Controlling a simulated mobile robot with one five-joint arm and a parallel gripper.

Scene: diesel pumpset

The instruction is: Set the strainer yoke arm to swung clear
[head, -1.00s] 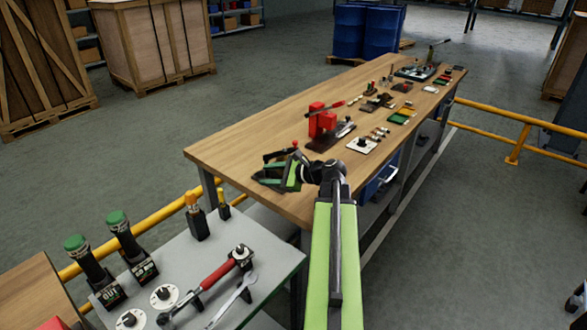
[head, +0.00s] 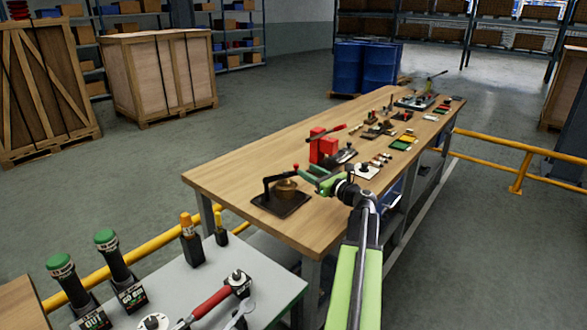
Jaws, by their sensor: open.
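The strainer (head: 285,187) is a brass-coloured domed pot on a dark square base plate (head: 279,207) near the bench's near end. Its black yoke arm (head: 278,179) rises from a post at the left of the plate and reaches right above the pot, ending in a red knob (head: 295,167). My gripper (head: 310,174), with green fingers, is open just right of the red knob, over the bench. It looks empty. I cannot tell whether a fingertip touches the knob or the arm.
Behind the strainer on the wooden bench (head: 225,175) stand a red press (head: 322,146) and several small fixtures. A grey table (head: 215,268) with tools and green-capped handles is in front. A yellow rail (head: 490,140) runs along the right.

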